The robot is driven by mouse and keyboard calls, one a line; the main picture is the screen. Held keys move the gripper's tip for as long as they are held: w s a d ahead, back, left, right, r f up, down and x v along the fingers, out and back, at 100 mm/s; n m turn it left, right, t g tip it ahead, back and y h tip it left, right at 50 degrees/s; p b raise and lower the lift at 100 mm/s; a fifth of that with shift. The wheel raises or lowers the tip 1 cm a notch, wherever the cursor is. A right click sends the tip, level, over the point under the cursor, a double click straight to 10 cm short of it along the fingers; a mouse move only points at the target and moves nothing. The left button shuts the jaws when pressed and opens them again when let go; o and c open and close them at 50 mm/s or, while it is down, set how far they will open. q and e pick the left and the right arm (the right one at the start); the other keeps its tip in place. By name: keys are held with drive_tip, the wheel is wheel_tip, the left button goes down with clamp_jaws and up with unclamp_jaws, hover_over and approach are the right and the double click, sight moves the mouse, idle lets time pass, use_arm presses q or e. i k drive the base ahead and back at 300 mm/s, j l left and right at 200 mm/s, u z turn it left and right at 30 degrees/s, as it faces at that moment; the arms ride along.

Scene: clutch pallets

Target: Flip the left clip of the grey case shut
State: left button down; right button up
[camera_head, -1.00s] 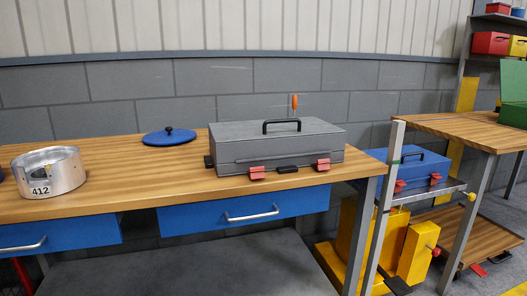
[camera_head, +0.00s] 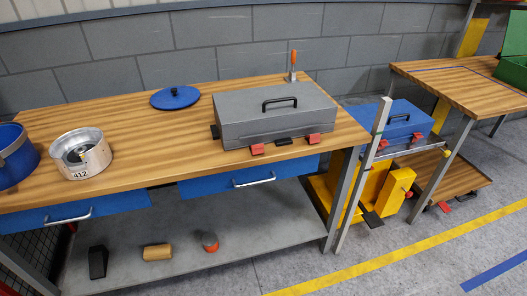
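The grey case (camera_head: 272,116) sits closed-lidded on the wooden workbench, its black handle (camera_head: 280,102) on top. Two red clips show at the bottom of its front: the left clip (camera_head: 257,149) and the right clip (camera_head: 314,139). Both appear to hang low, near the bench top; I cannot tell for sure whether either is latched. A black piece (camera_head: 283,142) lies between them. Neither of my grippers is in view.
The workbench (camera_head: 150,165) also holds a silver pot marked 412 (camera_head: 81,156), a blue pot (camera_head: 15,157), a blue lid (camera_head: 175,97) and an orange-handled tool (camera_head: 293,65). A blue case (camera_head: 401,126) stands to the right. The bench front before the grey case is clear.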

sight(256, 149)
drive_tip(key=l+u, duration=0.1)
drive_tip(key=u, duration=0.35)
drive_tip(key=i+l+u, duration=0.15)
drive_tip(key=l+u, duration=0.2)
drive_tip(key=l, duration=0.6)
drive_tip(key=l+u, duration=0.4)
drive_tip(key=l, duration=2.7)
